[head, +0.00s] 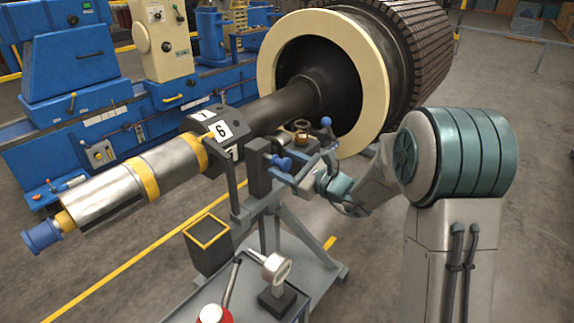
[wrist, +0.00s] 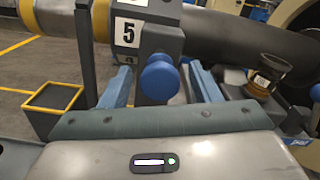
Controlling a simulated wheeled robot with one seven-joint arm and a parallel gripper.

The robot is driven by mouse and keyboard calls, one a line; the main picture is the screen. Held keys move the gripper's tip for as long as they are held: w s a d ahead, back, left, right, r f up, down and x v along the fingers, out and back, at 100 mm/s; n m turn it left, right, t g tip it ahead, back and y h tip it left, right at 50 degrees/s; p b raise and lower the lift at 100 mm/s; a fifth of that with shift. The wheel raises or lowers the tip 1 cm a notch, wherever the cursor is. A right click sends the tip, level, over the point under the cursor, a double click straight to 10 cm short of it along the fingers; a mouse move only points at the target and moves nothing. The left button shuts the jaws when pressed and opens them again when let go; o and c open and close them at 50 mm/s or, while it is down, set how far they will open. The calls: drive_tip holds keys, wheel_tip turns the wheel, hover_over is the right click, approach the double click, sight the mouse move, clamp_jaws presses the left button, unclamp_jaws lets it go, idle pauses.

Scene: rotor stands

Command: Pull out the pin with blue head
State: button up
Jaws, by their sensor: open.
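The pin's round blue head (head: 282,163) sticks out of a dark block on the stand beside the rotor shaft. In the wrist view the blue head (wrist: 160,80) lies between the two blue-grey fingers of my gripper (wrist: 160,71). The fingers are apart, one on each side, with visible gaps to the head. The pin's shank is hidden behind its head and in the block (wrist: 157,50). In the head view my gripper (head: 298,172) is small and partly hidden by my wrist.
A yellow-rimmed dark bin (head: 208,240) stands left of the block. A brass part (head: 302,127) and a blue knob (head: 326,122) are close behind my gripper. A dial gauge (head: 276,268) and a red bottle (head: 212,314) stand on the cart in front. The large rotor (head: 350,60) fills the back.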

drive_tip(key=b+v, duration=0.1)
drive_tip(key=v, duration=1.2)
drive_tip(key=shift+s+d, duration=0.2)
drive_tip(key=shift+d, duration=0.15)
drive_tip(key=s+a+n+g+h+p, duration=0.35)
drive_tip(key=s+n+g, duration=0.65)
drive_tip(key=s, duration=0.6)
drive_tip(key=s+d+r+n+t+h+p, duration=0.1)
drive_tip(key=s+d+n+t+h+p, duration=0.1)
drive_tip(key=s+d+n+h, duration=0.5)
drive_tip(key=d+n+t+h, duration=0.1)
drive_tip(key=d+n+h, duration=0.3)
drive_tip(key=d, duration=0.1)
drive_tip(key=shift+r, duration=0.4)
